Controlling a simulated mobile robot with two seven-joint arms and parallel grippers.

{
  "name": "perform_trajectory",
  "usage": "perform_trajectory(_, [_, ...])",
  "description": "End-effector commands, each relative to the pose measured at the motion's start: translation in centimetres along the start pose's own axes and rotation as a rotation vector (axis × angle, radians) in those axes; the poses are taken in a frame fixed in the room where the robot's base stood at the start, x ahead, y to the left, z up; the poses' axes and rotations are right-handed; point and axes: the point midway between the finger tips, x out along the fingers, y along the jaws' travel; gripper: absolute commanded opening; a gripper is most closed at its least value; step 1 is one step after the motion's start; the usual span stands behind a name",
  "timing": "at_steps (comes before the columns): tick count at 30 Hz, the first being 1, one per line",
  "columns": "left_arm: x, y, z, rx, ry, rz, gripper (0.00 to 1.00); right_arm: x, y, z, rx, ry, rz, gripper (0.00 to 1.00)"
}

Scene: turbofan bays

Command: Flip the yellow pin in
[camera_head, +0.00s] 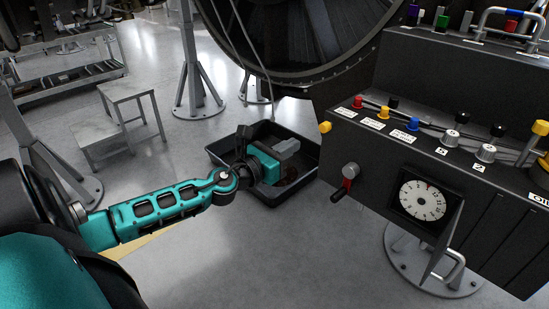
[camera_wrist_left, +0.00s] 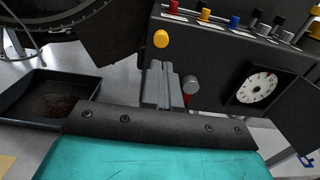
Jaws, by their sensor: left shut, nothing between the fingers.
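A yellow knob-like pin (camera_head: 324,127) sticks out at the upper left corner of the dark control box (camera_head: 345,140). It also shows in the left wrist view (camera_wrist_left: 161,38), just beyond my fingertips. My left gripper (camera_head: 292,146) is shut and empty, its grey fingers pointing toward the box, left of this pin in the head view. In the left wrist view the shut fingers (camera_wrist_left: 162,66) end just below the pin, and I see no clear contact. Another yellow pin (camera_head: 383,112) stands in the row on the box's ledge. My right gripper is not in view.
A red-and-black lever (camera_head: 347,180) and a white dial (camera_head: 423,200) are on the box front. An open hinged flap (camera_head: 446,240) stands beside the dial. A black tray (camera_head: 306,178) lies below my gripper. The large engine ring (camera_head: 300,75) is behind.

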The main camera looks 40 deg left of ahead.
Motion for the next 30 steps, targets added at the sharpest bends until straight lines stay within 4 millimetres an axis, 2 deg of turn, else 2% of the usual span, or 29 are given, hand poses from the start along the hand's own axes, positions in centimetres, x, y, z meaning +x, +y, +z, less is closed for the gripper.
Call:
perform_trajectory(6, [-2.8, 0.0, -0.3, -0.002, 0.002, 0.000, 0.00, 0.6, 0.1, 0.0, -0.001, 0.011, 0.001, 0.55])
perform_trajectory(12, [-4.1, 0.0, -0.1, -0.001, 0.001, 0.001, 0.00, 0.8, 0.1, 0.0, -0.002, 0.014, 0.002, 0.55])
perform_trajectory(30, [-4.4, 0.0, 0.0, 0.000, 0.000, 0.001, 0.00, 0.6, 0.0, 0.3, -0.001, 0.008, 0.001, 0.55])
